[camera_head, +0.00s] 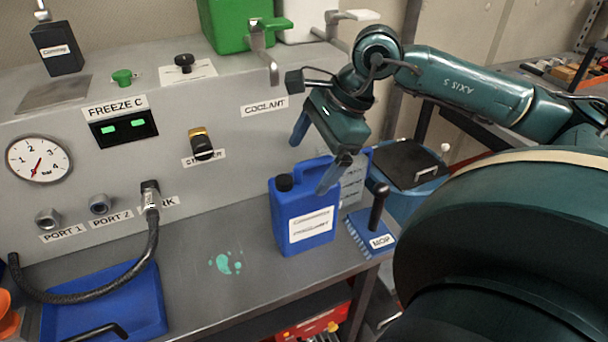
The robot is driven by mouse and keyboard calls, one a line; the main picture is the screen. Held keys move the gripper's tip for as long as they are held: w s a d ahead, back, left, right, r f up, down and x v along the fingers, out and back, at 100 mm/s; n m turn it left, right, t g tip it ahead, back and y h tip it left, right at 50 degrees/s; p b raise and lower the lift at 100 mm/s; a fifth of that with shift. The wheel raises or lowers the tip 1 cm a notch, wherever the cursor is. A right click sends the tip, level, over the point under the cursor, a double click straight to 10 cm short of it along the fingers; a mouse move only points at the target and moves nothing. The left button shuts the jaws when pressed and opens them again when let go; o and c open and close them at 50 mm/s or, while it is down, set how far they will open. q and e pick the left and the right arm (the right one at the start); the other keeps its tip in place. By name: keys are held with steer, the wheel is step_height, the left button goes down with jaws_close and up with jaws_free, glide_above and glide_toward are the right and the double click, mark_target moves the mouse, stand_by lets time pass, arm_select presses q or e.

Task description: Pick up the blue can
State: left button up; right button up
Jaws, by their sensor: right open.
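The blue can (303,210) stands upright on the grey bench near its right end. It has a black cap at its upper left, a handle on top and a white label on its front. My right gripper (314,153) comes in from the right and is above the can's top. Its two blue fingers are apart with nothing between them. The nearer finger overlaps the can's handle area in the picture; I cannot tell whether it touches. My left gripper is not in the picture.
A mop block with a black handle (376,208) stands right of the can, with a white-labelled container (355,180) behind it. A blue tray (140,305) and a black hose (140,262) are at left. A green spill (226,263) marks otherwise clear bench. Coolant taps (262,45) project behind.

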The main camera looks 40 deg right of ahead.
mark_target(306, 166)
steer(key=x, duration=0.3)
steer(key=shift+s+f, duration=0.2)
steer(key=shift+f, duration=0.25)
steer(key=shift+w+a+f, duration=0.25)
steer(key=shift+a+f, duration=0.05)
steer(key=shift+f, duration=0.15)
steer(key=shift+c, duration=0.3)
steer(key=c, duration=1.2)
steer(key=shift+w+r, duration=0.1)
steer(key=shift+r, duration=0.05)
steer(key=shift+c, duration=0.6)
steer(key=shift+r, duration=0.1)
